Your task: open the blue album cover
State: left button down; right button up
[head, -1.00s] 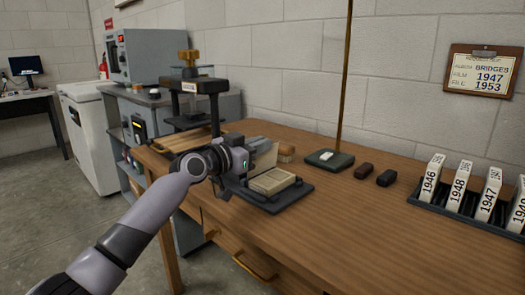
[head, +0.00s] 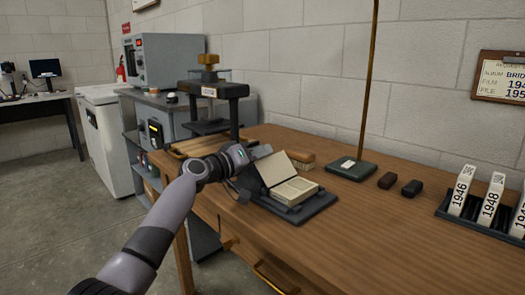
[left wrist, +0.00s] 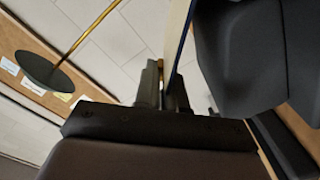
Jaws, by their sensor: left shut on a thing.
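The album (head: 294,191) lies open on a dark stand (head: 308,211) on the wooden table, with cream pages facing up. Its cover (head: 273,167) stands raised and tilted on the left side, with its pale inner face showing. In the left wrist view the cover (left wrist: 179,28) is seen nearly edge-on, with a thin blue line along it. My left gripper (head: 243,163) is at the raised cover's outer left edge. In the left wrist view its fingers (left wrist: 164,88) are close together on the cover's edge. My right gripper is not in view.
A press (head: 212,90) stands behind the left gripper. A brush (head: 297,160) lies behind the album, and a brass rod on a dark green base (head: 351,169) stands to its right. The front right table is bare.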

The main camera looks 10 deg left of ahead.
pick_arm(q)
jog(key=shift+w+a+f+n, duration=0.2)
jog(key=shift+f+n, duration=0.35)
jog(key=shift+n, duration=0.15)
jog(key=c, duration=1.2)
grip_release()
jog(key=shift+a+r, duration=0.1)
